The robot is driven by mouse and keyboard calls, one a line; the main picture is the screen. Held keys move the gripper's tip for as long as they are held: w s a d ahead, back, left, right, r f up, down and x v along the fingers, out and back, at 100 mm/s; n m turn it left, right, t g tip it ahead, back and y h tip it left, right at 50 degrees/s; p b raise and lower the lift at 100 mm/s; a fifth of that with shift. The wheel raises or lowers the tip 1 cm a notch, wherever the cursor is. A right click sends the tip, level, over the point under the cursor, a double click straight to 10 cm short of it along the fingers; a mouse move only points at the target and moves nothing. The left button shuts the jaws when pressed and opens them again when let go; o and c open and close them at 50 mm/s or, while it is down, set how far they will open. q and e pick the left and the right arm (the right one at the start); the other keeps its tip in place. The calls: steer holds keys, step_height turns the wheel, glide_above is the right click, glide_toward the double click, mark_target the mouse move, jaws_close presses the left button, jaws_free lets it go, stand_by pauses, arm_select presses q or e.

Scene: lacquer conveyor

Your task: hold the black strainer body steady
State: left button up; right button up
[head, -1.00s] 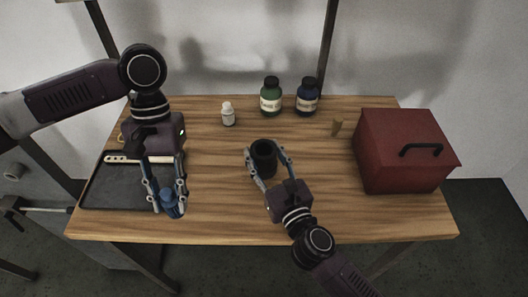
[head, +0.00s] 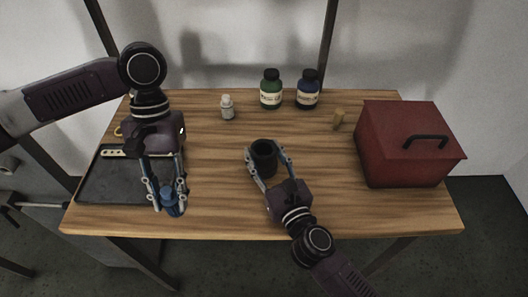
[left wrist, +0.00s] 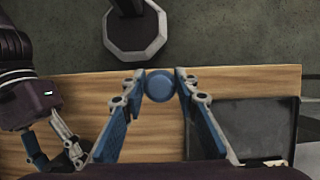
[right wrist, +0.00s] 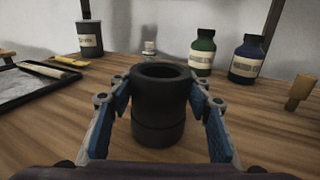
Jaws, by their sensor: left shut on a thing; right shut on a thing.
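The black strainer body (head: 264,158) is a dark open-topped cylinder standing upright on the wooden table. My right gripper (head: 266,166) is shut around its sides; the right wrist view shows the strainer body (right wrist: 160,110) between both fingers. My left gripper (head: 169,202) is shut on a small blue round piece (head: 171,204) near the front edge of the table, by the dark tray. The left wrist view shows the blue piece (left wrist: 159,85) from above, pinched between the fingertips. The inside of the strainer body is too dark to make out.
A dark tray (head: 110,185) lies at the left. A white bottle (head: 227,108), a green bottle (head: 271,90) and a blue bottle (head: 307,91) stand at the back. A small wooden piece (head: 339,120) stands near a red box (head: 405,150) at the right.

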steer(key=shift+f, duration=0.1)
stand_by(0.6)
steer(key=o, duration=1.5)
steer(key=shift+o, duration=0.2)
steer(key=shift+c, duration=0.5)
steer(key=c, duration=1.6)
steer(key=shift+f, duration=0.1)
